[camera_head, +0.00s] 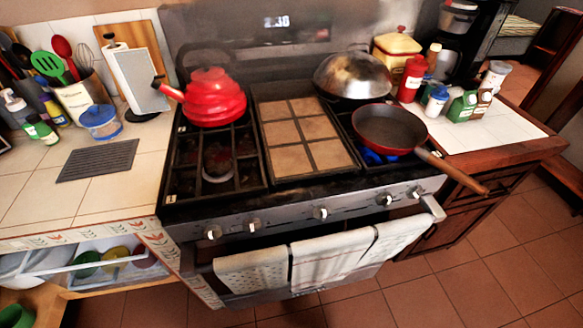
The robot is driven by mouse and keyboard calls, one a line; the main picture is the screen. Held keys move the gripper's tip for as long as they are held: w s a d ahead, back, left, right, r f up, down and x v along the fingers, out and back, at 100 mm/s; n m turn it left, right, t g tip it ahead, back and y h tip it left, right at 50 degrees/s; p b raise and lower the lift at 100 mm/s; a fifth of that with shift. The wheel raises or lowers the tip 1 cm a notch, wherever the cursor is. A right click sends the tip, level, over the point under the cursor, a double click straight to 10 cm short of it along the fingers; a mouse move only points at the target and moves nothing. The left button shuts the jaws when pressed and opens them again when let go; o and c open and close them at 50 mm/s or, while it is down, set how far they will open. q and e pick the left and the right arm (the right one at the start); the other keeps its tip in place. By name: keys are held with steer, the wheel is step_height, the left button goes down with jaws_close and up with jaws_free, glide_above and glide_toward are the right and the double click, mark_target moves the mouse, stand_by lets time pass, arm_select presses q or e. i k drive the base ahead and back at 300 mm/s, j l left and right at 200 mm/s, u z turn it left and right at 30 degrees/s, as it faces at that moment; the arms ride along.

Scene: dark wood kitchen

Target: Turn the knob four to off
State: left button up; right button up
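The stove's front panel (290,221) carries a row of several white-and-silver knobs. From the left, one knob (213,232) and another knob (253,225) sit close together, and a third knob (320,213) is at the middle. To its right is knob four (384,199), with one last knob (415,192) at the right end. Their exact turn angles are too small to tell. A blue flame (371,157) burns under the front right frying pan (390,129). Neither of my grippers is in view.
The pan's wooden handle (452,172) juts past the stove's front right corner, above and right of the knobs. Towels (331,260) hang on the oven handle below the knobs. A red kettle (213,98) stands at the back left.

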mark_target(414, 192)
steer(key=i+j, duration=0.1)
steer(key=k+l+z, duration=0.1)
steer(key=z, duration=0.95)
steer(key=i+l+u, duration=0.1)
steer(key=l, duration=0.25)
